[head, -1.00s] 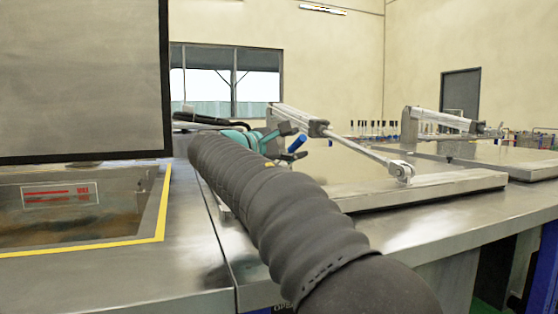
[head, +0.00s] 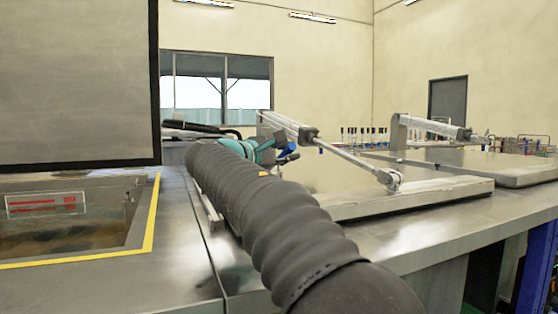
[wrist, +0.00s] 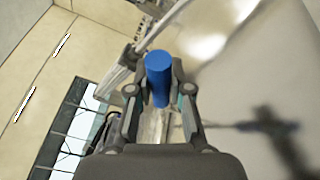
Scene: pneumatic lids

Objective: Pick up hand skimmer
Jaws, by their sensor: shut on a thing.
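My gripper (head: 275,146) shows in the head view beyond my dark ribbed arm, above the near metal lid. In the wrist view my gripper (wrist: 160,92) is shut on a blue cylinder, which looks like the handle of the hand skimmer (wrist: 158,72). The handle's rounded end points up between the two fingers. In the head view a small blue part of the hand skimmer (head: 288,158) shows beside the fingers. The rest of the skimmer is hidden by the gripper and arm, so I cannot tell whether it touches anything.
The near metal lid (head: 430,197) carries a pneumatic cylinder (head: 350,155) close right of my gripper. A second lid (head: 510,172) lies farther right. At left, an open tank with a yellow border (head: 149,228) sits below a raised grey panel (head: 75,80).

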